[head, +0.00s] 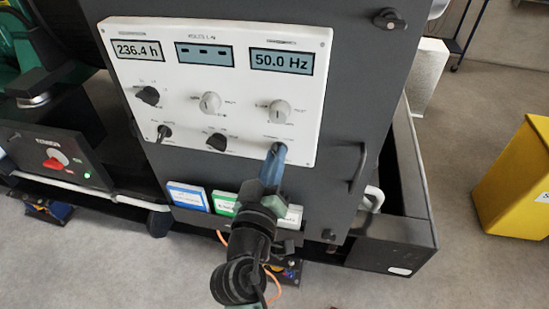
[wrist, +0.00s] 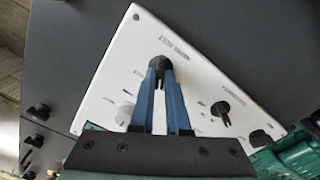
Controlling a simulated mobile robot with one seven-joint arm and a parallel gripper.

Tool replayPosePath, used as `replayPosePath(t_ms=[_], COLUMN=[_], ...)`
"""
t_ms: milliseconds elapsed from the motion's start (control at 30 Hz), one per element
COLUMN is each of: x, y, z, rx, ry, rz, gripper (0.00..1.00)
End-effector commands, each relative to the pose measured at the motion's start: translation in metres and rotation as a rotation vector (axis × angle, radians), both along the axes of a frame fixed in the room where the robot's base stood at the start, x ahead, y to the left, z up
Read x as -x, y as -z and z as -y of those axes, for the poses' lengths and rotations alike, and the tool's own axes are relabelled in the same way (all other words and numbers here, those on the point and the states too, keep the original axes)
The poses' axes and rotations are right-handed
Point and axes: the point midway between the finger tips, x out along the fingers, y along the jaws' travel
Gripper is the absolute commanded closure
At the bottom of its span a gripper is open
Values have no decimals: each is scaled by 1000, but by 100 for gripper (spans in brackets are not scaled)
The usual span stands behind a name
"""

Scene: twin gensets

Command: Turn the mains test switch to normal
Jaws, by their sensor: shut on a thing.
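The white control panel (head: 185,75) is on the dark genset cabinet, with several rotary knobs below its displays. My gripper (head: 277,152) reaches up to the panel's lower right corner. In the wrist view its blue fingers (wrist: 160,68) are shut on a small black knob (wrist: 157,61), which I take for the mains test switch. The fingers hide most of this knob in the head view, and its label is too small to read. I cannot tell which position it points to.
Nearby are a pale knob (head: 280,111) above and a black knob (head: 216,141) to the left. A cabinet handle (head: 358,167) stands out at right. Coloured label cards (head: 188,196) sit below the panel. A yellow bin (head: 515,185) stands at far right, with clear floor before it.

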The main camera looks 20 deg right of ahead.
Motion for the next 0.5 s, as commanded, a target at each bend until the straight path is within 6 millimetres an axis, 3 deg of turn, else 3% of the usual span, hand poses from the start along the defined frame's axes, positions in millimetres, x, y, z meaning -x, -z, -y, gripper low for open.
replayPosePath(t_ms=[100, 133, 300, 500], x=[0, 0, 0, 0], y=[1, 1, 0, 0], z=[0, 0, 0, 0], rx=[3, 3, 1, 1], ry=[-1, -1, -1, 0], rz=[-3, -3, -2, -1], gripper=[100, 83, 56, 56])
